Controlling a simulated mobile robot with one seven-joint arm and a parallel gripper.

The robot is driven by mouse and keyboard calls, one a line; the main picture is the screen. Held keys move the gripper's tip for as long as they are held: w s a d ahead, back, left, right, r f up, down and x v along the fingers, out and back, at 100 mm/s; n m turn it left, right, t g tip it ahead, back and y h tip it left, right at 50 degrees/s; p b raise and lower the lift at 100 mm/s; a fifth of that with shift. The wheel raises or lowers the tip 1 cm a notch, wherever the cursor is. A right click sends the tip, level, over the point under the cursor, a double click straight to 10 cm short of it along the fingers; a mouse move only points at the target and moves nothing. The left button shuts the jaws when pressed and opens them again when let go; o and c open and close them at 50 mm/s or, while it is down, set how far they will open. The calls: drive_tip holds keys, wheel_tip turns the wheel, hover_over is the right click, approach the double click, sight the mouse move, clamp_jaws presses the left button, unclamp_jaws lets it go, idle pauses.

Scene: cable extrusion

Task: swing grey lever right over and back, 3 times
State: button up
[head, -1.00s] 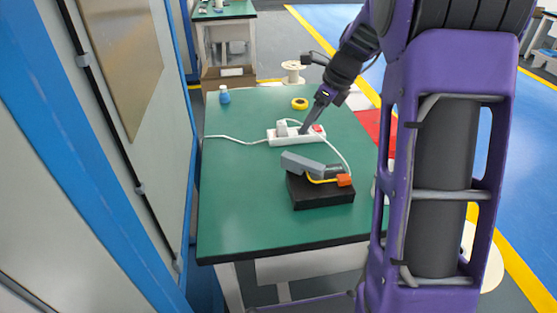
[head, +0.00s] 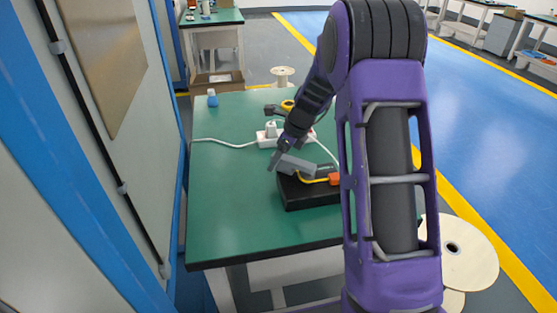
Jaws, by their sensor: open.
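The grey lever (head: 297,165) is a flat grey bar on top of a black box (head: 308,193) on the green table (head: 235,215). The lever leans to the left, its free end near the box's left edge. A yellow cable with an orange block (head: 335,179) lies at the box's right side. My gripper (head: 276,158) is open and points down at the lever's left end. It is small in the view, and I cannot tell whether it touches the lever.
A white power strip (head: 268,138) with a plug and white cables lies just behind the box. A blue bottle (head: 212,99) stands at the far left corner. A yellow roll (head: 288,104) lies at the back. The table's left and front are clear.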

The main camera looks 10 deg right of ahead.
drive_tip(key=shift+f, duration=0.1)
clamp_jaws()
idle(0.3)
idle(1.1)
